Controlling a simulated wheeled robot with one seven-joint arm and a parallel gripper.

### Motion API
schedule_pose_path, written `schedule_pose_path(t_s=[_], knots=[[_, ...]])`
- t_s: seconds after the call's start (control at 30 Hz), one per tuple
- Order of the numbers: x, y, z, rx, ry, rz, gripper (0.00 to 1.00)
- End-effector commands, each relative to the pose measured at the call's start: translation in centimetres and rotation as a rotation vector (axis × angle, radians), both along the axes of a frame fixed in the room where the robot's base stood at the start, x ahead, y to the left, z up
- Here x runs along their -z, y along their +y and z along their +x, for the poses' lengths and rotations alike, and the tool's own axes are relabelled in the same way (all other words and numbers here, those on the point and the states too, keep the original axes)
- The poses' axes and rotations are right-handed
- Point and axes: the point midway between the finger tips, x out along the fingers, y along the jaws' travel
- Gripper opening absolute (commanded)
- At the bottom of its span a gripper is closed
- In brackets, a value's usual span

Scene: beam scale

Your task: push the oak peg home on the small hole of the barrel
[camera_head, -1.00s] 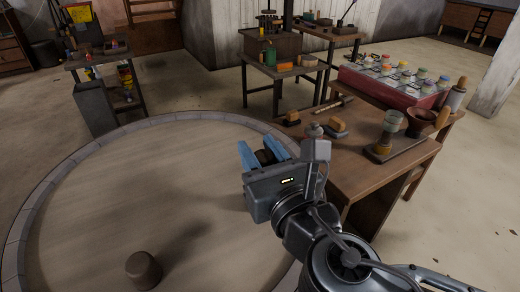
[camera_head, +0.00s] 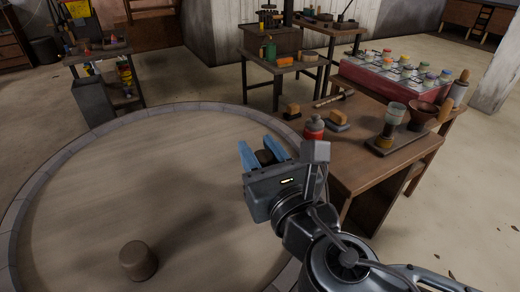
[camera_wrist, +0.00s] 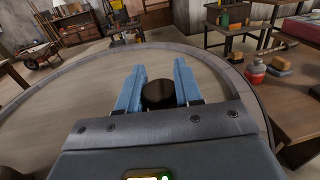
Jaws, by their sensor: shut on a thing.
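My gripper (camera_head: 260,147) is in the middle of the head view, above the right side of a round, stone-edged floor area. Its two blue fingers are shut on a dark brown, round-ended piece, which looks like the oak peg (camera_head: 265,157). In the wrist view the peg (camera_wrist: 159,95) sits between the fingers (camera_wrist: 160,68), near their base, with its dark round end showing. The rest of it is hidden. I cannot make out a barrel or its small hole in either view.
A brown wooden stub (camera_head: 138,262) stands on the round floor area (camera_head: 120,185). A shelf stand (camera_head: 108,78) is at the back left. The round floor's middle is clear.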

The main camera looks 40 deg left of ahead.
Motion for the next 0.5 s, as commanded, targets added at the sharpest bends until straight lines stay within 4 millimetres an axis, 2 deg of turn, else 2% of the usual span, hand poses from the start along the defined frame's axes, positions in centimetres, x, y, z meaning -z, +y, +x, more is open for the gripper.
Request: schedule_pose_path(t_s=[0.37,0.4,0.5], knots=[[0.84,-0.01,0.0,0.0,0.0,0.0,0.01],[0.82,-0.01,0.0,0.0,0.0,-0.001,0.39],[0.82,-0.01,0.0,0.0,0.0,-0.001,0.48]])
